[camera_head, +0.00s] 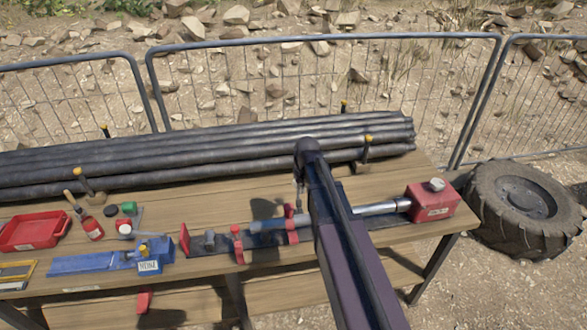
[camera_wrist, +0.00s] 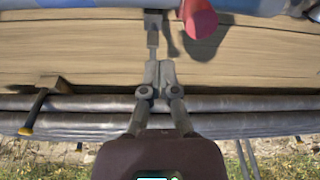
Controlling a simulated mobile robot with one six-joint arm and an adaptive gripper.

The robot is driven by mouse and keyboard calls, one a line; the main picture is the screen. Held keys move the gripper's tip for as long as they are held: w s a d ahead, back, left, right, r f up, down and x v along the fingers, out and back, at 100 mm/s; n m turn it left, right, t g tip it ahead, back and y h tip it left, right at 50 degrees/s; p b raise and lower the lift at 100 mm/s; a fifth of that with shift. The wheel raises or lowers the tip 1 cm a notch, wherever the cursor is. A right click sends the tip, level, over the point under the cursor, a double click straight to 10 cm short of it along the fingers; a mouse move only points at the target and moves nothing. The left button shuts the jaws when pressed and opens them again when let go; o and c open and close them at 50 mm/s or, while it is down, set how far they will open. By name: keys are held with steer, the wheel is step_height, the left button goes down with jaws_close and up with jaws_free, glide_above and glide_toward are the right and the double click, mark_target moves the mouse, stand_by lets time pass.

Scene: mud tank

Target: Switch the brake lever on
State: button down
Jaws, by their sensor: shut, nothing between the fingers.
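My gripper (camera_wrist: 158,72) is shut and empty in the wrist view, its fingers over the wooden bench top. A red rounded handle (camera_wrist: 199,18) shows at the top of that view, beyond and right of the fingertips, apart from them. A slim grey part (camera_wrist: 152,38) lies just past the tips. In the head view a shaft rig on the bench has a red upright handle (camera_head: 237,245), a red clamp (camera_head: 291,225) and a red box (camera_head: 433,203) at its right end. I cannot tell for sure which part is the brake lever. My arm hides part of the rig.
Dark pipes (camera_head: 150,160) lie along the back of the bench (camera_head: 200,194), held by yellow-tipped brackets. A blue vise (camera_head: 95,262), a red tray (camera_head: 32,232) and small tools are at left. A wire fence (camera_head: 320,85) is behind.

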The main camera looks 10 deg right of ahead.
steer(key=w+r+n+t+p, duration=0.1)
steer(key=w+r+p, duration=0.2)
steer(key=w, duration=0.9)
step_height(320, 180, up, 2)
steer(key=shift+w+r+t, duration=0.1)
steer(key=shift+w+t, duration=0.2)
steer(key=shift+w, duration=0.05)
steer(key=shift+a, duration=0.1)
steer(key=b, duration=0.9)
glide_above(298, 196)
steer(key=w, duration=0.4)
step_height(298, 196, down, 9)
steer(key=shift+w+a+f, duration=0.2)
steer(key=shift+a, duration=0.05)
steer(key=shift+s, duration=0.1)
steer(key=shift+s+t, duration=0.25)
steer(key=shift+t, duration=0.05)
